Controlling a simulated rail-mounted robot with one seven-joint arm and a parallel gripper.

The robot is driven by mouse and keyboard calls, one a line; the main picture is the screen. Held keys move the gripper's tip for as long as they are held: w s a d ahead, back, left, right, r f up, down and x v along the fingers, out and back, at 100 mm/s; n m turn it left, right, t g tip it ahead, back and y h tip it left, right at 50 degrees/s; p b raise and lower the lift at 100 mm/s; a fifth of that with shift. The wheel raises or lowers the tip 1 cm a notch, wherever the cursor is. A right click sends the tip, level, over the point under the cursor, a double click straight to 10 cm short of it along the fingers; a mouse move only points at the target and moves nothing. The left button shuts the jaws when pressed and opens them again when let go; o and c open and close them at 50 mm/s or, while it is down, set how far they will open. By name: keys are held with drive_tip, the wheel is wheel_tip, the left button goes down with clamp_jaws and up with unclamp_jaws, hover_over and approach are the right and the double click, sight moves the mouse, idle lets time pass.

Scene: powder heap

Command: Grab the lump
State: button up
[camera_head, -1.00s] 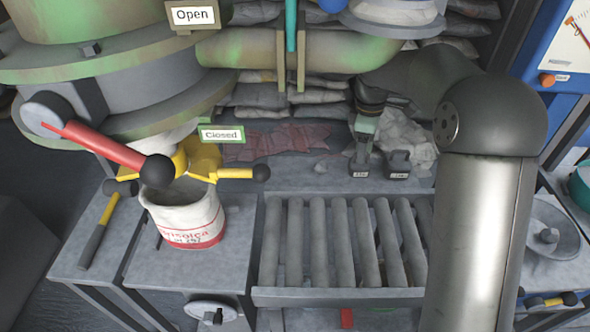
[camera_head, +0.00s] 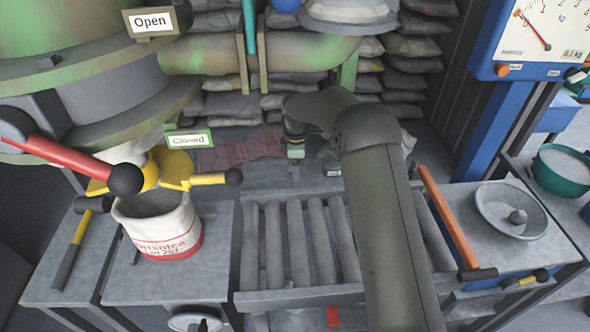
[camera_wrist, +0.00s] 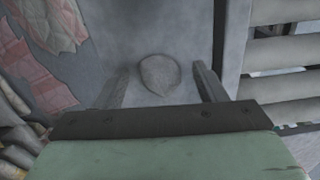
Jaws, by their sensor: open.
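The lump (camera_wrist: 160,73) is a grey, rounded, slightly pointed piece on a grey surface in the wrist view. It shows between the two fingers of my gripper (camera_wrist: 161,70), which are spread apart with a clear gap on each side of it. The frames do not show clearly how high the fingertips are above the surface. In the head view my gripper (camera_head: 294,165) is over the back of the workbench, and I cannot make out the lump there.
A roller rack (camera_head: 311,245) lies in front of my gripper. Torn reddish sacks (camera_head: 240,148) lie to its left. A white bucket (camera_head: 165,232) stands under the hopper at left. A metal dish (camera_head: 512,212) and a green bowl (camera_head: 565,168) are at right. Stacked sacks (camera_head: 405,80) line the back.

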drive_tip(key=shift+f, duration=0.1)
drive_tip(key=c, duration=1.1)
drive_tip(key=shift+o, duration=0.2)
